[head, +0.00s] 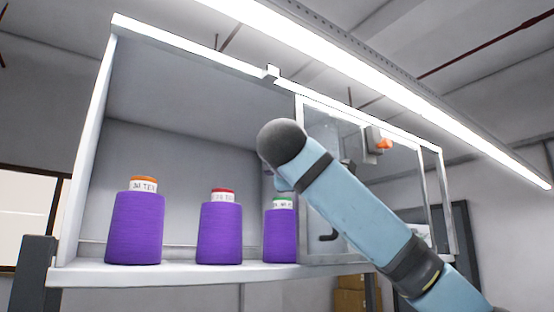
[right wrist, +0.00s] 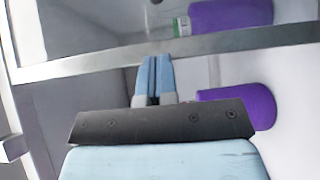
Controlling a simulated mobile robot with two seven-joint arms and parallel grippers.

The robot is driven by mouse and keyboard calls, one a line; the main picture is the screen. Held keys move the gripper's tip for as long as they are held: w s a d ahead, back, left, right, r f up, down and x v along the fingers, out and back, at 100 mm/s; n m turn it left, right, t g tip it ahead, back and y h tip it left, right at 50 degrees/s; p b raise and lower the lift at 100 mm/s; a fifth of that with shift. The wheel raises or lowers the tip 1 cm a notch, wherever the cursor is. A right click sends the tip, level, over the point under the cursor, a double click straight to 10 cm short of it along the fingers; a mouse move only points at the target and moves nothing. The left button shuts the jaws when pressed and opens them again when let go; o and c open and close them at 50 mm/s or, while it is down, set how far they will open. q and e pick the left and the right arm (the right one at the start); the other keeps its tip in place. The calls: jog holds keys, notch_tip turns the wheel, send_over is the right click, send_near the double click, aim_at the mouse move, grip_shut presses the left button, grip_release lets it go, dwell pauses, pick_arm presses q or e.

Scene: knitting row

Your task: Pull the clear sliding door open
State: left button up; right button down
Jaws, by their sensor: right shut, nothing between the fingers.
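The clear sliding door (head: 322,130) has a pale metal frame and covers the right part of a white cabinet (head: 190,62). The cabinet's left part stands open. In the right wrist view a metal bar of the door frame (right wrist: 240,42) crosses the picture. My right gripper (right wrist: 154,62) is shut and empty, its blue fingertips at the near edge of that bar; I cannot tell whether they touch it. In the head view my right arm passes in front of the door and hides the gripper. My left gripper is not in view.
Purple yarn cones stand on the shelf: one with an orange top (head: 134,228), one with a red top (head: 220,232), one with a green top (head: 279,235) beside the door's left edge. A lit tube lamp (head: 400,105) runs above. Boxes (head: 350,300) sit low behind.

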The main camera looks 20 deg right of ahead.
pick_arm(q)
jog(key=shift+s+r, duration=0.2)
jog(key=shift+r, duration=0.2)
pick_arm(e)
jog(key=w+d, duration=0.4)
jog(key=d, duration=0.7)
pick_arm(q)
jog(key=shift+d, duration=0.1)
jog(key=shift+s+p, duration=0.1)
jog(key=shift+p, duration=0.2)
